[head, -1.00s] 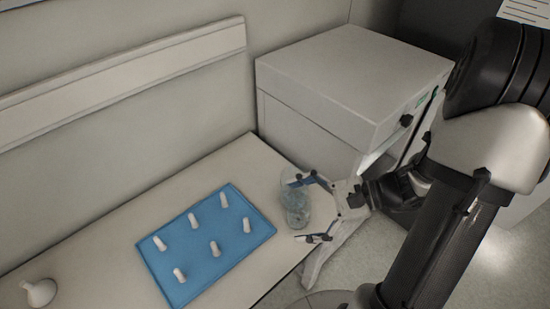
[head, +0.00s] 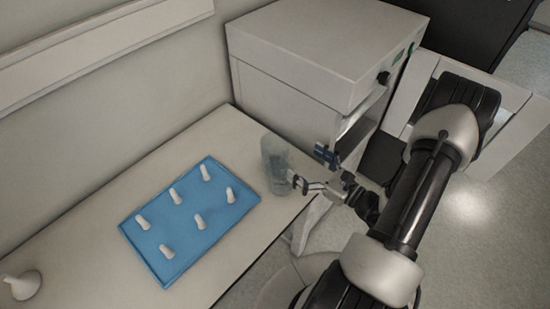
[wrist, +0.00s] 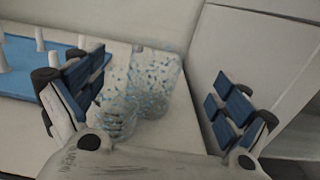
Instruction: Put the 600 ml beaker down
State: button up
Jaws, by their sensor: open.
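The 600 ml beaker is clear glass and hard to make out. In the head view a clear glass vessel (head: 274,160) stands on the bench near its right end, beside the blue mat. In the wrist view two clear glass shapes overlap, a taller one (wrist: 158,80) behind and a shorter one (wrist: 117,108) in front; I cannot tell which is the 600 ml beaker. My gripper (head: 312,168) is open and empty, just right of the glass. In the wrist view my gripper (wrist: 165,105) has its fingers wide apart, with the glassware beyond and between them.
A blue mat (head: 150,222) with several white pegs lies on the bench (head: 215,260) to the left. A white funnel-shaped item (head: 22,285) is at the far left. A large white cabinet (head: 300,60) stands right behind the glass. Bare bench shows in front of the mat.

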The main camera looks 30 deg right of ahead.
aim_at(286, 150)
jog(key=x, duration=0.4)
jog(key=shift+w+a+b, duration=0.15)
jog(key=shift+w+b, duration=0.15)
jog(key=x, duration=0.2)
jog(key=b+x, duration=0.1)
jog(key=x, duration=0.2)
jog(key=shift+w+f, duration=0.1)
jog(key=shift+f, duration=0.15)
jog(key=shift+c, duration=0.4)
jog(key=c, duration=1.5)
jog(key=shift+c, duration=0.9)
jog(key=shift+r, duration=0.1)
